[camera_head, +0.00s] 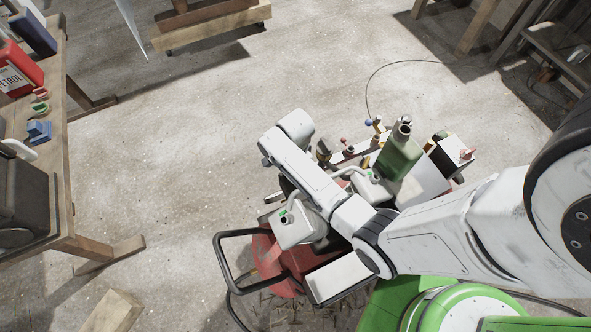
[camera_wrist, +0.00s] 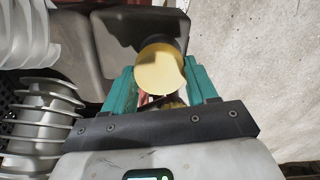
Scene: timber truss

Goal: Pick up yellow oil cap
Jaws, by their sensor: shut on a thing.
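The yellow oil cap (camera_wrist: 160,72) is round and flat-topped, in the middle of the wrist view. My gripper (camera_wrist: 160,85) is shut on it, with one teal finger on each side of the cap. A dark grey rounded body (camera_wrist: 112,35) lies just beyond the cap. I cannot tell whether the cap still touches it. In the head view, my arm hides the gripper and the cap.
Grey finned metal (camera_wrist: 40,115) stands close on the left in the wrist view. In the head view, a green bottle (camera_head: 398,157) and white canisters (camera_head: 297,230) crowd around my arm. A wooden workbench (camera_head: 62,180) stands at left. Open floor (camera_head: 190,150) lies between.

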